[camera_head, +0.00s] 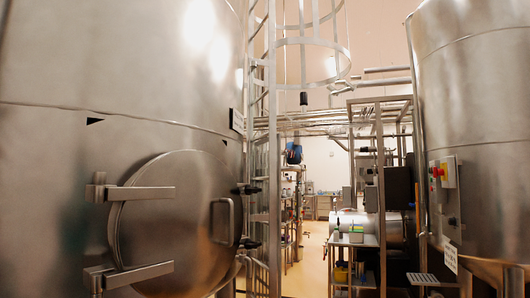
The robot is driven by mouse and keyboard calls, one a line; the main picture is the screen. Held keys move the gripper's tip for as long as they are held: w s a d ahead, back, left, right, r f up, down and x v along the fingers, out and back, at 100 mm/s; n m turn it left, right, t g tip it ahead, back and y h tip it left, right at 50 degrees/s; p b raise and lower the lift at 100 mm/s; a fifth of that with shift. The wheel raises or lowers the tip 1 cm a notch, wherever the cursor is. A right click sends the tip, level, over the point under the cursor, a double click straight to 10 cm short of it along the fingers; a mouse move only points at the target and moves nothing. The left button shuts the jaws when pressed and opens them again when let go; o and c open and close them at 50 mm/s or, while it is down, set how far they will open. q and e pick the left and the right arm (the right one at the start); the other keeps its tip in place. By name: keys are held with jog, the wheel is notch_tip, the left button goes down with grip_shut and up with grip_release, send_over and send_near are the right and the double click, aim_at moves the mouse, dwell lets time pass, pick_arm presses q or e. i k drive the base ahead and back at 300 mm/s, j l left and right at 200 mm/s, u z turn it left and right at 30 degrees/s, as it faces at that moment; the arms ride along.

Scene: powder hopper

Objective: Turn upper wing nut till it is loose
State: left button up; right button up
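A round steel hatch (174,222) sits shut on the big tank at left. Its curved handle (222,220) is on the right part of the door. At the hatch's right rim is a small dark fitting, likely the upper wing nut (246,188). A similar dark fitting, likely the lower wing nut (250,243), sits below it. Both are too small to tell their exact shape or how tight they are. Neither of my grippers is in view.
Two hinge arms (138,193) hold the hatch on its left. A caged ladder (272,130) stands close to the right of the fittings. A second tank (475,90) with a control box (443,180) is at right. The floor (308,262) between them is partly open.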

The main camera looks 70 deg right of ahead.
aim_at(250, 190)
jog(key=z, duration=2.05)
